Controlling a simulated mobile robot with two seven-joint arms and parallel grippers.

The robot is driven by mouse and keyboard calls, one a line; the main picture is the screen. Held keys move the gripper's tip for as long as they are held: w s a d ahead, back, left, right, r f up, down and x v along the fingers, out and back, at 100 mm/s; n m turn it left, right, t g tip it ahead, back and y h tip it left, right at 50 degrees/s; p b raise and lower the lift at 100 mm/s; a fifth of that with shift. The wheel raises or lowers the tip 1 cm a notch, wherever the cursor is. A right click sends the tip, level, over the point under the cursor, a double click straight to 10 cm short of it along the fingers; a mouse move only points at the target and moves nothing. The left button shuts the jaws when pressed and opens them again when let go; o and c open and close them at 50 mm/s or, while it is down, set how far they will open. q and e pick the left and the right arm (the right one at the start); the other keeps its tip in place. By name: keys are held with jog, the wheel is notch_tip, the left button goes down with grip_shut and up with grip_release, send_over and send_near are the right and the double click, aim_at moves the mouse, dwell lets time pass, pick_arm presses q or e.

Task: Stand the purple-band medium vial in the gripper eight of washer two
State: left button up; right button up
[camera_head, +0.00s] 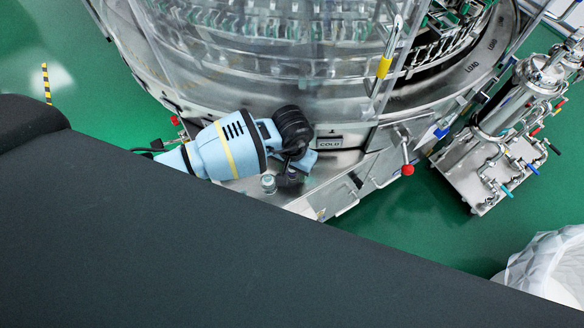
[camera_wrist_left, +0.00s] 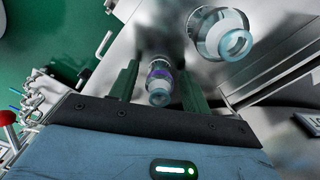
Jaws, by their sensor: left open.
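The purple-band vial (camera_wrist_left: 160,74) shows in the left wrist view, between the two dark fingers of my left gripper (camera_wrist_left: 158,88). The fingers are open, with a gap visible on each side of the vial. In the head view my left gripper (camera_head: 290,177) is low over a steel ledge (camera_head: 325,178) at the front of the washer (camera_head: 270,95); the purple band cannot be made out there. The washer's ring of grippers (camera_head: 440,45) shows behind the clear guard. Their numbers are not readable. My right gripper is not in view.
A larger clear glass vial (camera_wrist_left: 220,35) stands close beside the gripper; a clear vial (camera_head: 268,183) also shows on the ledge. A red-knobbed lever (camera_head: 407,169) and a yellow-gripped handle (camera_head: 384,66) are to the right. A steel pipe unit (camera_head: 490,165) stands farther right.

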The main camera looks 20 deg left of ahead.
pick_arm(q)
notch_tip(320, 180, up, 12)
jog(key=shift+r+p, duration=0.1)
jog(key=shift+p, duration=0.35)
